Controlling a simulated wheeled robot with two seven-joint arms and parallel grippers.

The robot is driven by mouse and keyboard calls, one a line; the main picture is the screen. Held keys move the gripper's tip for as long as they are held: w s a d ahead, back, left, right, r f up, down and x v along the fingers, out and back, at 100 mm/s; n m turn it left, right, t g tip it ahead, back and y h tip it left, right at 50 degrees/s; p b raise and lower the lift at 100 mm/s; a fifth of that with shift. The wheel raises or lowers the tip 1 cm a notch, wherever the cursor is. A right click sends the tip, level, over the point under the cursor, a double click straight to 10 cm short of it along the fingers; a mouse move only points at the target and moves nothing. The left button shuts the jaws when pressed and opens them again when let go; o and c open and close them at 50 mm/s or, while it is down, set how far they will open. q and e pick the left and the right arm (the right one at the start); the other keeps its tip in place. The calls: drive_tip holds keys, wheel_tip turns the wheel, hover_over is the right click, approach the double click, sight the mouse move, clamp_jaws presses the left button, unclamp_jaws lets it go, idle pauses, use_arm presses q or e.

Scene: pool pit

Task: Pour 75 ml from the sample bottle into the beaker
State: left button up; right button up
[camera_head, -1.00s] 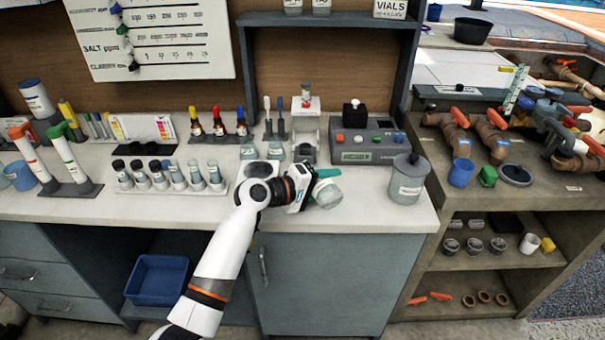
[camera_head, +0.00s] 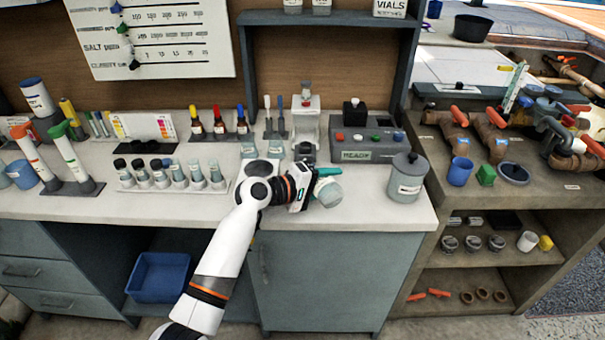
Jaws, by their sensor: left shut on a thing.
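My left gripper (camera_head: 322,184), with teal fingers, is shut on a pale, see-through rounded vessel (camera_head: 330,194) above the front right part of the counter. The vessel looks like the sample bottle, and its label cannot be read. It appears tilted; its mouth and any liquid are not clear. Two small clear glass vessels stand behind my arm, one at the left (camera_head: 248,149) and one at the right (camera_head: 276,149). I cannot tell whether either is the beaker. My wrist hides part of the counter. My right gripper is not in view.
A lidded grey jar (camera_head: 407,178) stands right of the gripper. A grey device (camera_head: 367,147) with buttons is behind it. A rack of several capped vials (camera_head: 171,176) stands at the left. Counter at the front left (camera_head: 120,212) is clear.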

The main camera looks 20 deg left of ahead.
use_arm(q)
drive_tip(key=shift+r+n+g+h+p, duration=0.3)
drive_tip(key=shift+r+n+p, duration=0.5)
drive_tip(key=shift+p, duration=0.7)
idle(0.9)
